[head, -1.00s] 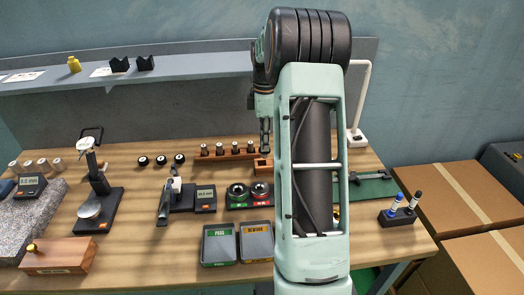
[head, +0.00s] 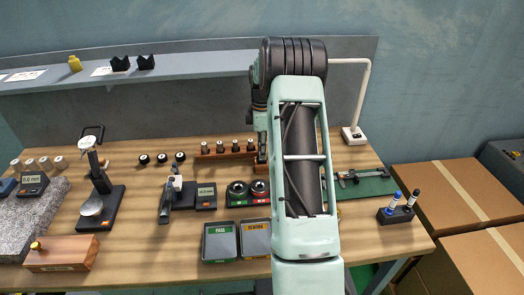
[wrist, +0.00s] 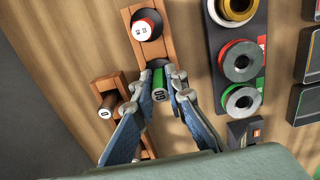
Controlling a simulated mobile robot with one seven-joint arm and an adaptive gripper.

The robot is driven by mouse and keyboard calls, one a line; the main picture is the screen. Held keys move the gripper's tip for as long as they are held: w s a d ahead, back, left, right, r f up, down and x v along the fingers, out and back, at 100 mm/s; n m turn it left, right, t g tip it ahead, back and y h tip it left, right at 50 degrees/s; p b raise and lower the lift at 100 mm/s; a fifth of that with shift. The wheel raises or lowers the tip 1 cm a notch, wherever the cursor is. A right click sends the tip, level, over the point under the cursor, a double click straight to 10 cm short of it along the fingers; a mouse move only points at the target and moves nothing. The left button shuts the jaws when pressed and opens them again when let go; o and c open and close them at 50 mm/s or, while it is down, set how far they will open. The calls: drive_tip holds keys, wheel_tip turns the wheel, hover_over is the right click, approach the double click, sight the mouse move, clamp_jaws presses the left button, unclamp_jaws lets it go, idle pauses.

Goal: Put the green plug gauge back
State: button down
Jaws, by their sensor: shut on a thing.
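The green plug gauge (wrist: 158,80) is between the blue-padded fingers of my gripper (wrist: 166,76) in the wrist view. Its green side and a marked dark end show; the rest is hidden by the fingers. It is over or at the wooden holder (wrist: 156,53), where a red-ringed gauge (wrist: 145,27) stands beyond it. I cannot tell whether the green gauge is seated or held above the wood. In the head view my gripper (head: 262,148) is at the right end of the wooden gauge rack (head: 238,155), partly covered by my arm.
Ring gauges (wrist: 241,61) in a black holder sit to the right. Pass and rework trays (head: 220,257) stand at the table's front. A marker holder (head: 396,215) is at right.

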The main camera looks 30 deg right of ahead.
drive_tip(key=shift+f, duration=0.4)
drive_tip(key=c, duration=1.9)
unclamp_jaws()
drive_tip(key=shift+c, duration=0.2)
drive_tip(key=shift+r, duration=0.15)
drive_tip(key=shift+r, duration=0.35)
wheel_tip(320, 180, up, 7)
drive_tip(key=shift+b, duration=0.45)
drive_tip(key=shift+r, duration=0.2)
